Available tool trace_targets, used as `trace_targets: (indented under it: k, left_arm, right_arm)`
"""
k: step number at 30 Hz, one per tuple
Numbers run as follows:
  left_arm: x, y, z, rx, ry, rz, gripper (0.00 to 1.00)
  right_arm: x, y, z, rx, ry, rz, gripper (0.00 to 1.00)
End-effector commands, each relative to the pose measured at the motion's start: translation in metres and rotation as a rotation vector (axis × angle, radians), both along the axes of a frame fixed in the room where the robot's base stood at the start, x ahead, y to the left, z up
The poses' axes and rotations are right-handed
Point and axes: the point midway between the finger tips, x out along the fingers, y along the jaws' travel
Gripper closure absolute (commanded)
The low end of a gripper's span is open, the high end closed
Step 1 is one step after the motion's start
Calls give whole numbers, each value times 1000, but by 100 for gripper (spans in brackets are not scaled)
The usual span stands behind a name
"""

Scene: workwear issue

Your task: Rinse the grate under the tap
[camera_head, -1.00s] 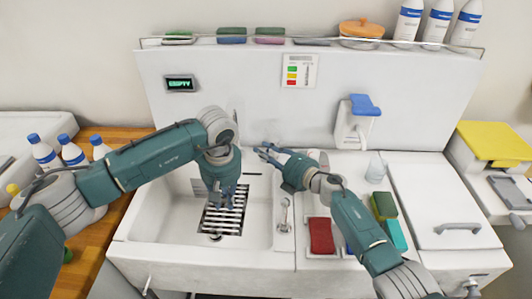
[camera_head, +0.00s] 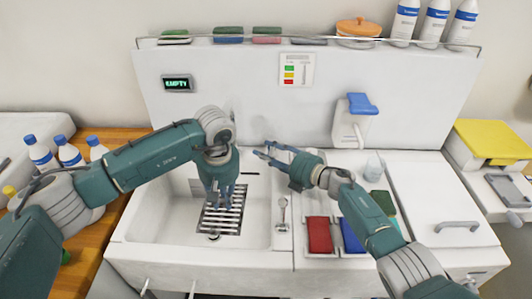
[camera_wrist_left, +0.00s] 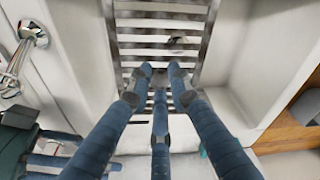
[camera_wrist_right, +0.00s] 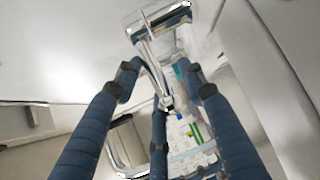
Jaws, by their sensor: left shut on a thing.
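The grate (camera_head: 222,214), a dark-edged metal frame with light bars, is in the white sink basin (camera_head: 160,222). It fills the upper middle of the left wrist view (camera_wrist_left: 155,20). A grey spot shows among the bars in the left wrist view. The chrome tap fitting (camera_head: 282,212) stands on the ledge right of the basin.
A red sponge (camera_head: 319,234) and a blue one (camera_head: 352,236) lie in trays right of the tap. A clear cup (camera_head: 374,167) stands behind my right forearm. A blue-topped dispenser (camera_head: 361,104) is on the backsplash. A display there (camera_head: 177,84) reads EMPTY.

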Motion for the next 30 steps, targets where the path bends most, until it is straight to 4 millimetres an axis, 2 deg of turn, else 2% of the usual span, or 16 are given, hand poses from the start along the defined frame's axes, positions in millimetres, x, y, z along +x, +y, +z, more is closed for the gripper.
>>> trace_targets:
  k: [7,14,30]
  left_arm:
    - [1,0,1,0,-1,0,100]
    - [0,0,1,0,-1,0,100]
    - [1,0,1,0,-1,0,100]
  right_arm:
    - [-1,1,3,4,-1,2,60]
    - [-10,-13,4,2,-4,2,60]
    - [-65,-84,15,1,0,1,60]
